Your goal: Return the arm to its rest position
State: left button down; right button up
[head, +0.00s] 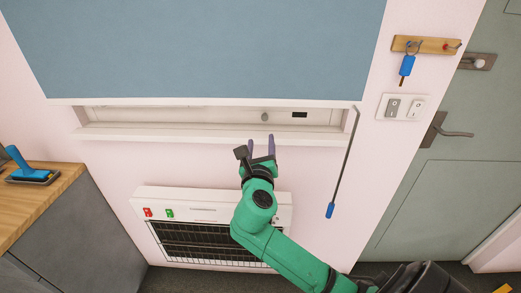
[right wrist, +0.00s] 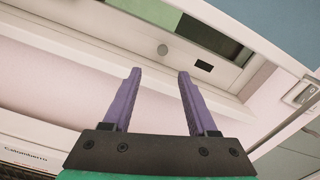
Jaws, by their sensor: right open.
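My right gripper (head: 261,147) is at the end of the green arm that comes in from the lower right of the head view. It is raised in front of the wall, just below the window sill (head: 210,133). In the right wrist view its two purple fingers (right wrist: 157,103) stand apart with nothing between them. Beyond the fingers are the sill and the window frame. My left gripper does not show in either view.
A white heater (head: 185,200) with red and green switches is on the wall behind my arm. A blue blind (head: 200,50) covers the window; its wand (head: 343,165) hangs at the right. A wooden counter (head: 60,190) is at left, a grey-green door (head: 440,180) at right.

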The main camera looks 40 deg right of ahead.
jog(key=shift+v, duration=0.8)
jog(key=shift+f, duration=0.15)
